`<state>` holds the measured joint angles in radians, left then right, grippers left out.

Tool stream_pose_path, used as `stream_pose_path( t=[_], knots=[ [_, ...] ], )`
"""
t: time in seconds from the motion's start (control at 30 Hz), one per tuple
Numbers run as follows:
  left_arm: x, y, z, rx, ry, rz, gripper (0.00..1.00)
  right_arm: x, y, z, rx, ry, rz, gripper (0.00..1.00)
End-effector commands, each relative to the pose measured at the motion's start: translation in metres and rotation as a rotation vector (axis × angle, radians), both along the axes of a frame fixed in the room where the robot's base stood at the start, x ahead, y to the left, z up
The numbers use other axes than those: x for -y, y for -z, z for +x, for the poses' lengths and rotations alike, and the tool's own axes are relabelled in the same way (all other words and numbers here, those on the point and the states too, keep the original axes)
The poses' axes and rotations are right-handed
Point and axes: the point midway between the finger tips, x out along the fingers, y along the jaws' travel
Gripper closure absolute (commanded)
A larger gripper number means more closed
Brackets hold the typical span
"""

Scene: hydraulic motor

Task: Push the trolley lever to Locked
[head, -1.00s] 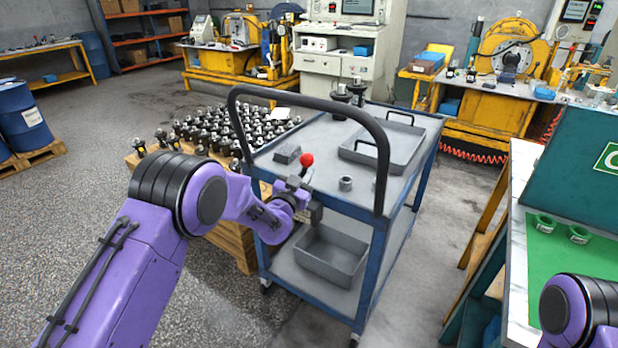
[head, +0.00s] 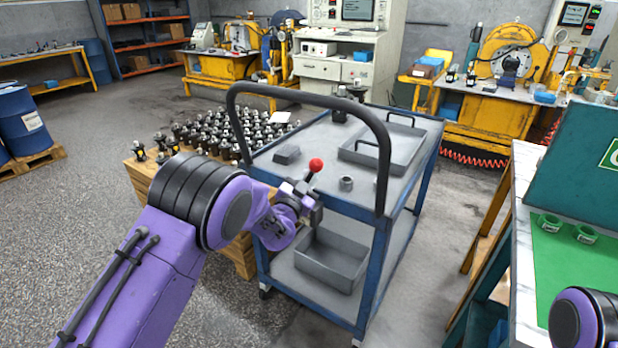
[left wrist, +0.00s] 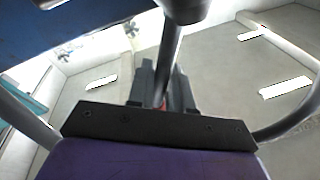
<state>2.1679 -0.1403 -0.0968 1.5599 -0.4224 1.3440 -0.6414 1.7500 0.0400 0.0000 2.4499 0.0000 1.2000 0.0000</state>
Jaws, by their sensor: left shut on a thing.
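The trolley (head: 362,214) is blue-framed with grey shelves and a black hoop handle (head: 236,118). Its lever has a red ball knob (head: 316,165) on a thin rod, at the trolley's near left corner. The knob leans a little right. My left gripper (head: 309,192) is at the lever just below the knob, shut on its rod. In the left wrist view the lever rod (left wrist: 172,58) runs down between the fingers (left wrist: 163,90), with a bit of red between them. My left wrist partly hides the lever's base. No Locked mark is readable. My right gripper is out of view.
A grey tray (head: 352,152), a small block and a ring lie on the trolley top. A grey bin (head: 330,262) sits on the lower shelf. A green-matted bench (head: 570,262) is at right. The floor between is clear.

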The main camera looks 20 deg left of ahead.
Motion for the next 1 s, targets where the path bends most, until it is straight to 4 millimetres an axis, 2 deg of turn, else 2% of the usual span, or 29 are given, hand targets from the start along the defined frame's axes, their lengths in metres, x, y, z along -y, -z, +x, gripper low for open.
stream_pose_path(
  t=[0.03, 0.07, 0.1, 0.43, 0.57, 0.8, 1.0],
  knots=[
    [0.002, 0.002, -0.001, -0.005, 0.003, 0.003, 0.73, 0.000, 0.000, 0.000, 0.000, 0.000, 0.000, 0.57],
    [0.002, 0.002, -0.001, -0.005, 0.003, 0.003, 0.64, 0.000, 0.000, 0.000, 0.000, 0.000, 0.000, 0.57],
    [0.001, 0.002, 0.000, -0.005, 0.003, 0.002, 0.60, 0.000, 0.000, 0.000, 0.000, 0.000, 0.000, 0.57],
    [0.000, 0.003, -0.006, -0.003, 0.002, 0.002, 0.60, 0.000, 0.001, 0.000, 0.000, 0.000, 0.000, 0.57],
    [-0.003, 0.007, -0.030, -0.004, 0.002, 0.003, 0.60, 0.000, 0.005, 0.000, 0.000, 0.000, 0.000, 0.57],
    [-0.010, 0.017, -0.084, -0.004, 0.003, 0.004, 0.60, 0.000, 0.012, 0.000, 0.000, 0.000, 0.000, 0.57],
    [-0.012, 0.019, -0.103, -0.003, 0.002, 0.003, 0.60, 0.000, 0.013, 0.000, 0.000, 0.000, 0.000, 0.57]
  ],
)
